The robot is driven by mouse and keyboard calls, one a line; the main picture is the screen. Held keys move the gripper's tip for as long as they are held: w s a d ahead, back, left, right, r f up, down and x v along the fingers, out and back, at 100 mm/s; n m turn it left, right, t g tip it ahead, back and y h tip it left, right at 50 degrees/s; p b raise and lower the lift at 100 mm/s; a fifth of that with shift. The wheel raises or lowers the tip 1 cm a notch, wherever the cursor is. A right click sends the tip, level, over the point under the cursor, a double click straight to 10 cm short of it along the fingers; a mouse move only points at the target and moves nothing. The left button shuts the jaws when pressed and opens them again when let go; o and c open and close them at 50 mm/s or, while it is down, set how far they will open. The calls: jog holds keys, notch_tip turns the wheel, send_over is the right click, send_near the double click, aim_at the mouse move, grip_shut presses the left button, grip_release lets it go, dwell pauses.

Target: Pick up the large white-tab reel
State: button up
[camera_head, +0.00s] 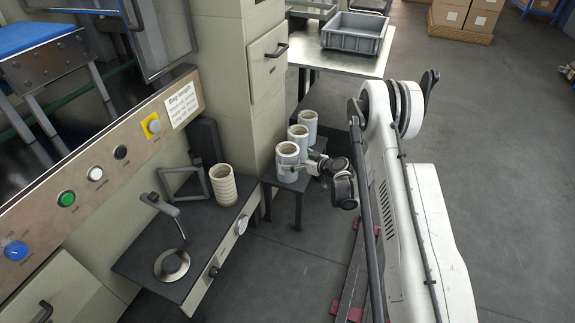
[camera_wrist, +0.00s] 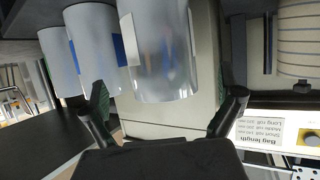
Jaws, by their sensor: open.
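Three silvery reels stand in a row on a small dark stand (camera_head: 270,178) in the head view. The nearest reel (camera_head: 288,164) also fills the middle of the wrist view (camera_wrist: 165,60), with a white tab (camera_wrist: 129,38) on its left side. The middle reel (camera_head: 297,133) shows a blue tab (camera_wrist: 119,48) in the wrist view. My gripper (camera_head: 304,168) is open at the nearest reel. In the wrist view its fingers (camera_wrist: 165,92) are spread to either side of this reel, with gaps visible.
The beige machine cabinet (camera_head: 232,90) rises close to the left of the stand. A ribbed roll (camera_head: 222,184) stands on the machine's dark shelf (camera_head: 205,235). A grey crate (camera_head: 352,36) sits on a table behind.

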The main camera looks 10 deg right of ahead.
aim_at(287, 153)
jog(key=shift+r+b+x, duration=0.15)
jog(key=shift+b+x, duration=0.45)
jog(key=shift+x, duration=0.85)
jog(key=shift+r+b+x, duration=0.15)
jog(key=shift+b+x, duration=0.45)
jog(key=shift+x, duration=0.8)
jog(key=shift+a, duration=0.2)
jog(key=c, duration=1.6)
jog(key=shift+r, duration=0.2)
